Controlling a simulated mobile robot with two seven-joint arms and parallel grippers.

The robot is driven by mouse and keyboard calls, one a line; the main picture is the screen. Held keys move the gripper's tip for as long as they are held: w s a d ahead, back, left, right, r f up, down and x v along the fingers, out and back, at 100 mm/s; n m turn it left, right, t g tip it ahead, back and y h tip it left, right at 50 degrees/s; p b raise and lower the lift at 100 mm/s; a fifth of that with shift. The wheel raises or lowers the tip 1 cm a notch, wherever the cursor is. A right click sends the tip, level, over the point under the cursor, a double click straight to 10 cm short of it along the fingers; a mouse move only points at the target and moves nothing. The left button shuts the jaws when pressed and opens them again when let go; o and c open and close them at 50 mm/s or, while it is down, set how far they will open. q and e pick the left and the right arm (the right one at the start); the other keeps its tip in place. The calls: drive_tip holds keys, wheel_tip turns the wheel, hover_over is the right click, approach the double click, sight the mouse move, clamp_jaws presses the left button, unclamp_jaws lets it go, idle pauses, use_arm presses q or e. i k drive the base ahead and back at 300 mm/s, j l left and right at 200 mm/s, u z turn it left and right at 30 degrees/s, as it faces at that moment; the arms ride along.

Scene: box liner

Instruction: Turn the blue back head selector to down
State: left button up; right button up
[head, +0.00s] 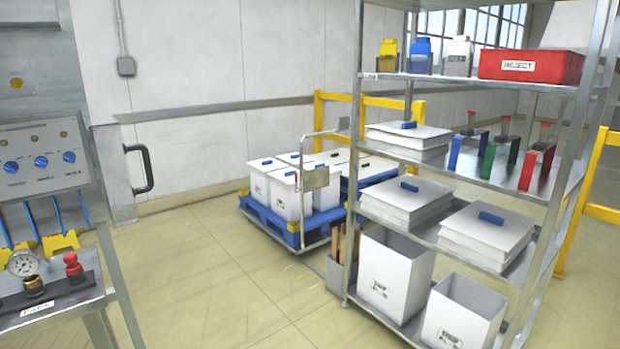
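A grey control panel (40,180) stands at the left edge of the head view. It carries three blue selector knobs in a row: a left one (11,167), a middle one (41,161) and a right one (69,157). Each has a small label below, too blurred to tell which is the back head selector. The knobs' pointing directions are too small to read. Neither of my grippers is in view.
Below the panel, a metal shelf holds a gauge (22,263), a brass fitting (34,285) and a red-topped fitting (73,267). A black door handle (143,169) is right of the panel.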

sight(68, 157)
drive_tip(key=i+l, duration=0.2)
drive_tip(key=l, duration=0.2)
drive_tip(key=i+l, duration=0.2)
drive_tip(key=l, duration=0.2)
drive_tip(key=i+l, duration=0.2)
drive_tip(key=l, duration=0.15)
drive_tip(key=l+u, duration=0.15)
drive_tip(key=u, duration=0.25)
drive_tip(key=i+l+u, duration=0.1)
drive_tip(key=u, duration=0.35)
drive_tip(key=l+u, duration=0.25)
drive_tip(key=u, duration=0.65)
